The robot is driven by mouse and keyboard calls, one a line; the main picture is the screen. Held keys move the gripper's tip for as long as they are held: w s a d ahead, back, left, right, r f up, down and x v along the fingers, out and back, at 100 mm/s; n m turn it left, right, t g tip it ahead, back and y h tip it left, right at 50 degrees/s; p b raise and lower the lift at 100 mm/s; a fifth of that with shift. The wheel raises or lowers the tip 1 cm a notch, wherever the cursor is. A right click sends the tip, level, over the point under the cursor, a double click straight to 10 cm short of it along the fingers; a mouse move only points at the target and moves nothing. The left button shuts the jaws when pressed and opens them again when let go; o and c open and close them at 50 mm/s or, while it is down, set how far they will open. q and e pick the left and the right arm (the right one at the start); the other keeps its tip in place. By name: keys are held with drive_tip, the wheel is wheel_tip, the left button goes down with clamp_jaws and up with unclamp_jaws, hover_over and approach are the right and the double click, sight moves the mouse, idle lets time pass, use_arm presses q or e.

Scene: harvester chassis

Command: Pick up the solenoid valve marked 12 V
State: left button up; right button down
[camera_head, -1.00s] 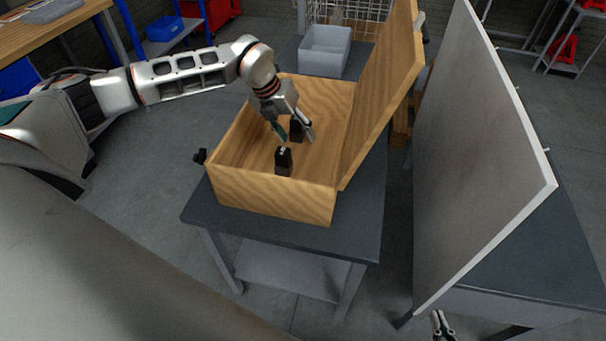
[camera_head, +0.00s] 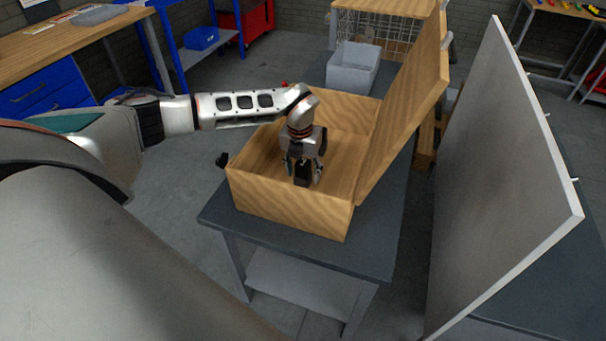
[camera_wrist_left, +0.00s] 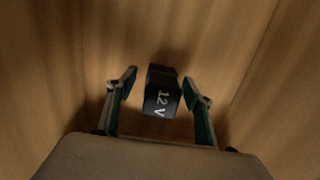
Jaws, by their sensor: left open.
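The solenoid valve is a black block marked "12 V" in white, seen in the left wrist view (camera_wrist_left: 162,98). It stands inside the open wooden box (camera_head: 290,213), and its dark body shows in the head view (camera_head: 302,177). My left gripper (camera_head: 303,170) reaches down into the box over the valve. In the left wrist view the gripper (camera_wrist_left: 160,86) is open, with one green-padded finger on each side of the valve and a visible gap on both sides. My right gripper is not in view.
The box's raised lid (camera_head: 408,100) stands along its right side. The box sits on a dark table (camera_head: 235,222). A grey bin (camera_head: 353,68) is behind it, and a large grey panel (camera_head: 505,190) stands to the right. A second dark object in the box is not visible now.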

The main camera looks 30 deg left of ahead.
use_arm(q)
drive_tip(key=shift+w+f, duration=0.15)
drive_tip(key=shift+f, duration=0.8)
clamp_jaws()
drive_tip(key=shift+r, duration=0.1)
drive_tip(key=shift+w+r, duration=0.1)
drive_tip(key=shift+r, duration=0.05)
